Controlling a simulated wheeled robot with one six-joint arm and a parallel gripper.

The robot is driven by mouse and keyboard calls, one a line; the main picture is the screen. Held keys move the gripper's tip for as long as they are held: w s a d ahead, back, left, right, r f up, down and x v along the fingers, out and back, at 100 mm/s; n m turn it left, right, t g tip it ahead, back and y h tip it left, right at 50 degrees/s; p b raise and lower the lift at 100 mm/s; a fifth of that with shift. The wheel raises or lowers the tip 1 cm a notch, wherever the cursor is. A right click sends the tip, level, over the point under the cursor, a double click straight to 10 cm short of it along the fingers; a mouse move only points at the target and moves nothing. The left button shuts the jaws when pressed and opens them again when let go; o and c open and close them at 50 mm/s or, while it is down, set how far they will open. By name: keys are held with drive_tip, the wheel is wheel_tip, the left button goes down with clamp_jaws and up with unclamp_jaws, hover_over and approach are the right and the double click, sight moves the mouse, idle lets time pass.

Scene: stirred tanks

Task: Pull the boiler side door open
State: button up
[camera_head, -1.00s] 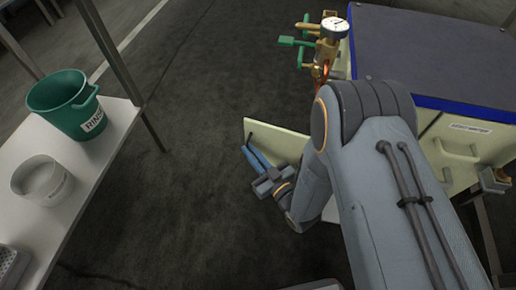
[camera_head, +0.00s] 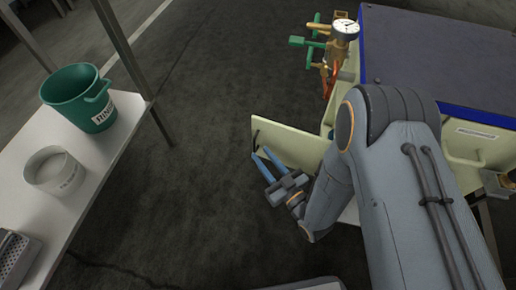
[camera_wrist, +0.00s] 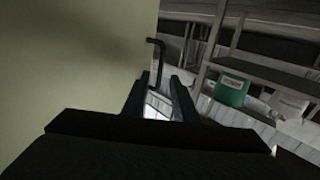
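The boiler side door (camera_head: 288,143) is a cream panel that stands swung out from the left side of the boiler (camera_head: 430,52). In the wrist view the door (camera_wrist: 75,60) fills the left side, with a dark bent handle (camera_wrist: 160,46) near its edge. My gripper (camera_head: 262,155) is beside the outer end of the door. Its two blue fingers are spread apart with nothing clamped between them. In the wrist view my gripper (camera_wrist: 160,78) has the handle's lower part between or just past the fingertips; contact is unclear. My arm hides part of the door and boiler.
A white table (camera_head: 105,150) at the left carries a green bucket (camera_head: 75,100) and a pale bowl (camera_head: 52,172). A pressure gauge (camera_head: 345,29) with brass and green valves stands at the boiler's back left. The dark floor (camera_head: 215,100) between table and boiler is clear.

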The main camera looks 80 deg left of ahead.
drive_tip(key=shift+p+v, duration=0.4)
drive_tip(key=shift+v, duration=1.5)
